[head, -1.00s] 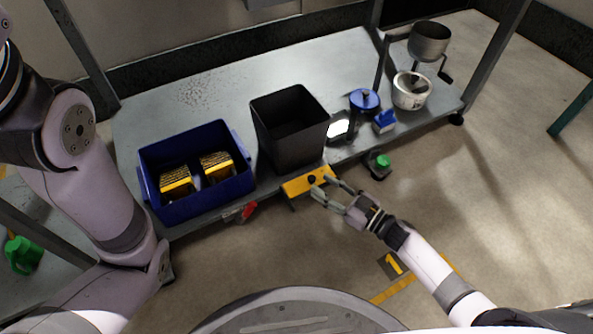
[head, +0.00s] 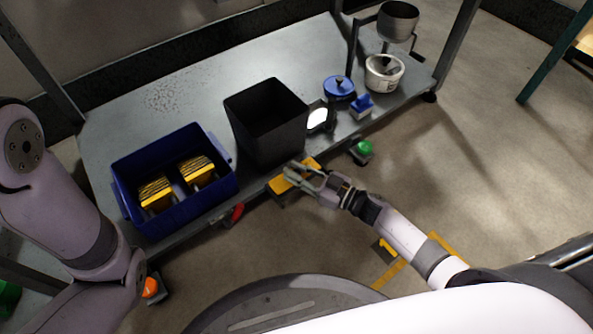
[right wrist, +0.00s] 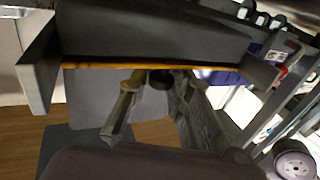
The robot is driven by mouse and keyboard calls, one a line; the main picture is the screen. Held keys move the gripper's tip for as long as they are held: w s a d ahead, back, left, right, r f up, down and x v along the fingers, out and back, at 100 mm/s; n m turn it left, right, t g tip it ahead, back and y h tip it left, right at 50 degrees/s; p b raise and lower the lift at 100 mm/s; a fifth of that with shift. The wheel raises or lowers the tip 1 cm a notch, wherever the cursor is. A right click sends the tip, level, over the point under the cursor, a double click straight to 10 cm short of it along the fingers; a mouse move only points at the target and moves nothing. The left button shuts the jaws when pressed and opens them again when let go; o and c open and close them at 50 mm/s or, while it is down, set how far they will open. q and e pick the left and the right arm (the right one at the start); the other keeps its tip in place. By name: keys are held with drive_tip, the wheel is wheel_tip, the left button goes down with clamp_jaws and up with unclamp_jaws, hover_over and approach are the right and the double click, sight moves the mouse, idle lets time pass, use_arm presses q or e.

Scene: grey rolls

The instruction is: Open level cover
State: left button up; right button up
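A yellow cover (head: 308,165) sits on the front edge of the grey table, below the black bin; I take it for the level cover. My right gripper (head: 290,174) is at this cover in the head view and hides part of it. In the right wrist view the cover shows as a thin yellow edge (right wrist: 85,66) below a dark grey panel. A round dark knob (right wrist: 160,78) lies between the two spread fingers of my right gripper (right wrist: 157,84). I cannot tell if a finger touches it. My left arm shows at the left, but its gripper is out of view.
A black bin (head: 268,125) and a blue crate (head: 180,215) with yellow-edged blocks stand on the table (head: 180,95). A red handle (head: 237,213), a green button (head: 364,148) and an orange button (head: 150,288) sit along the front. Floor right is mostly clear.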

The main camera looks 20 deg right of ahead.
clamp_jaws()
idle(0.3)
drive_tip(key=s, duration=0.1)
drive_tip(key=s+d+p, duration=0.1)
drive_tip(key=s+p, duration=0.1)
drive_tip(key=s, duration=0.1)
drive_tip(key=shift+s+d, duration=0.1)
drive_tip(key=shift+d, duration=0.15)
drive_tip(key=o, duration=0.5)
unclamp_jaws()
drive_tip(key=v, duration=1.2)
